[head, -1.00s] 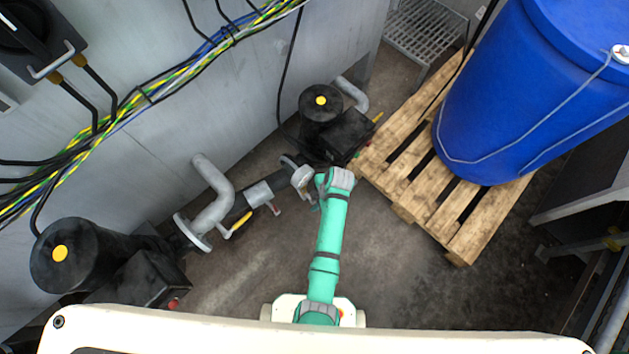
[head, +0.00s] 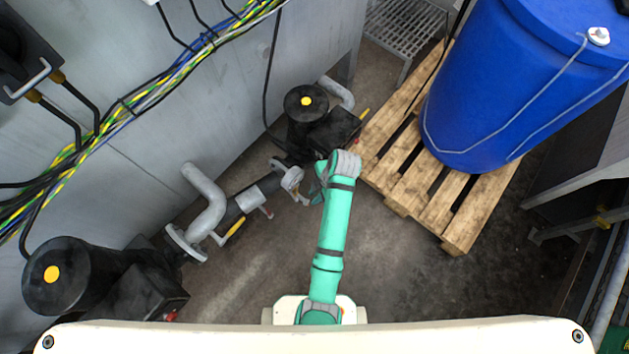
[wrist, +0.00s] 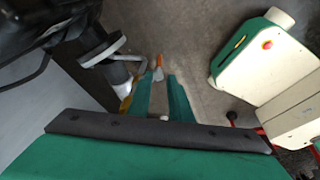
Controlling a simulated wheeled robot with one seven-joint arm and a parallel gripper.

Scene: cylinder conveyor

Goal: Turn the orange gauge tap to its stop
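The orange gauge tap (wrist: 159,62) shows in the wrist view as a small orange handle on a grey stem, beyond my fingertips and close to the line between them. In the head view a small reddish-orange tip (head: 268,212) under the pale pipe section looks like it. My gripper (wrist: 162,82) is open, with two green fingers apart and nothing seen held between them. In the head view my gripper (head: 314,190) is partly hidden by my wrist, just right of the pipe flange. I cannot tell whether a finger touches the tap.
The flange (head: 291,178) and a yellow lever (head: 235,229) sit on the pipe close by. A black pump (head: 307,102) stands behind. A wooden pallet (head: 397,198) with a blue drum (head: 490,100) is on the right. The floor around my arm is clear.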

